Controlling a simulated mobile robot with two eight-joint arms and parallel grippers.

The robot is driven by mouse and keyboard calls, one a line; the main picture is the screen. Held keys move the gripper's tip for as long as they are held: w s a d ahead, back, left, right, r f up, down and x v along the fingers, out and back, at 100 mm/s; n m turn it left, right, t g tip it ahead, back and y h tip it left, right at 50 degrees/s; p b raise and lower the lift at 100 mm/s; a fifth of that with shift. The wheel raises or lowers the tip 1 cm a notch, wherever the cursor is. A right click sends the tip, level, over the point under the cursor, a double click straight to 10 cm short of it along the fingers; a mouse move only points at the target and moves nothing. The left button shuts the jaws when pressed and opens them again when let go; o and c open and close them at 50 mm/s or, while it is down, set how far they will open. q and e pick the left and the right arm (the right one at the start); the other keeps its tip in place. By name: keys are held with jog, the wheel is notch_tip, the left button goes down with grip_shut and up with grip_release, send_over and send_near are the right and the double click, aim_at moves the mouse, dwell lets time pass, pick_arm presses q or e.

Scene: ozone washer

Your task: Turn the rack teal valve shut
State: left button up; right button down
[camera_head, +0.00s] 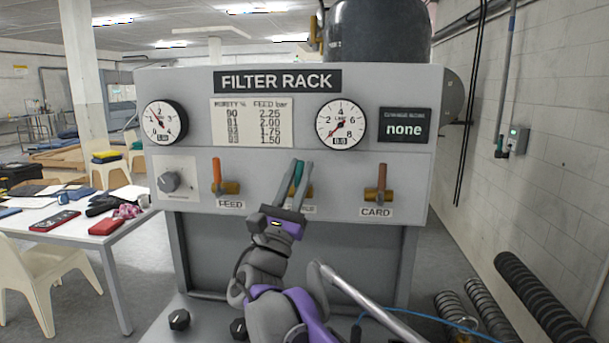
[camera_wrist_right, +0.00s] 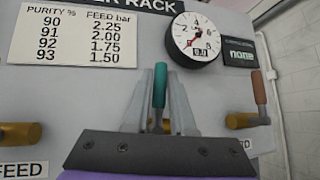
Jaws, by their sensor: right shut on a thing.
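The teal valve handle (camera_wrist_right: 160,84) stands upright between the fingers of my right gripper in the right wrist view. In the head view a sliver of the teal handle (camera_head: 298,173) shows between the fingers. My right gripper (camera_head: 297,180) is shut on it, reaching up from below at the middle of the panel. It also shows in the right wrist view (camera_wrist_right: 163,105). My left gripper is not in view.
An orange FEED handle (camera_head: 216,171) stands upright to the left, and a red-brown CARD handle (camera_head: 382,176) stands upright to the right. Above are two gauges; the right gauge (camera_head: 340,125) reads 0.0.

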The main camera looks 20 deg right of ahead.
jog(key=shift+w+a+n+t+y, duration=0.15)
jog(key=shift+n+t+y, duration=0.35)
jog(key=shift+n, duration=0.25)
jog(key=shift+a+n+t+y, duration=0.1)
jog(key=shift+n+t+y, duration=0.3)
jog(key=shift+n+t, duration=0.3)
jog(key=c, duration=0.8)
grip_release()
jog(key=shift+o, duration=0.2)
jog(key=b+v, duration=0.2)
jog(key=v, duration=0.9)
